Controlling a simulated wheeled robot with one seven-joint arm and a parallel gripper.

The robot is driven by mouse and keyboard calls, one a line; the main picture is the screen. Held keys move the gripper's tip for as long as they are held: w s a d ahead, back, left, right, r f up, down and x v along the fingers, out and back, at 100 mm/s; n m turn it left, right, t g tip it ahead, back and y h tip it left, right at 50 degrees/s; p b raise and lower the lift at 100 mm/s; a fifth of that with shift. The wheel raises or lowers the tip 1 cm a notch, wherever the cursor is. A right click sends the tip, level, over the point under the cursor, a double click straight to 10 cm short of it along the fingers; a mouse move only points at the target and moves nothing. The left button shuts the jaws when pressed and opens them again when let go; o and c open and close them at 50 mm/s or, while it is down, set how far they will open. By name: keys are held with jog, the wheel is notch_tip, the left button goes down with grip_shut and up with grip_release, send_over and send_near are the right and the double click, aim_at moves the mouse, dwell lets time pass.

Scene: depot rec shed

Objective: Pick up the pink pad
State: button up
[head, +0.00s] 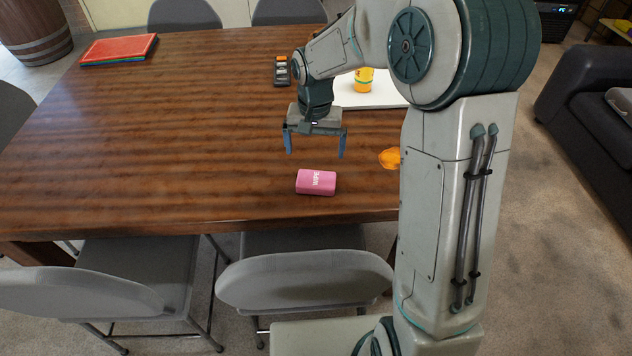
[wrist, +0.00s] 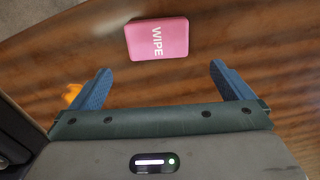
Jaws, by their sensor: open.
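The pink pad (head: 316,182) lies flat on the wooden table near its front edge, with white lettering that reads "WIPE". In the wrist view the pad (wrist: 158,39) is whole and unhidden, ahead of the fingertips and roughly centred between them. My gripper (head: 315,145) is open and empty, with its blue fingers spread apart. It hangs above the table, behind the pad as the head view shows it. In the wrist view my gripper's two fingers (wrist: 160,80) do not touch the pad.
An orange item (head: 389,158) lies right of the pad, partly behind my arm. A yellow-orange container (head: 364,80) stands on a white board (head: 385,97). Grey chairs (head: 305,280) stand at the front edge. The table's left is clear.

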send_over(316, 178)
jog(key=f, duration=0.6)
jog(key=shift+w+a, duration=0.1)
jog(key=shift+w, duration=0.15)
jog(key=f, duration=0.5)
jog(key=shift+s+f, duration=0.1)
jog(key=shift+s, duration=0.1)
jog(key=c, duration=0.7)
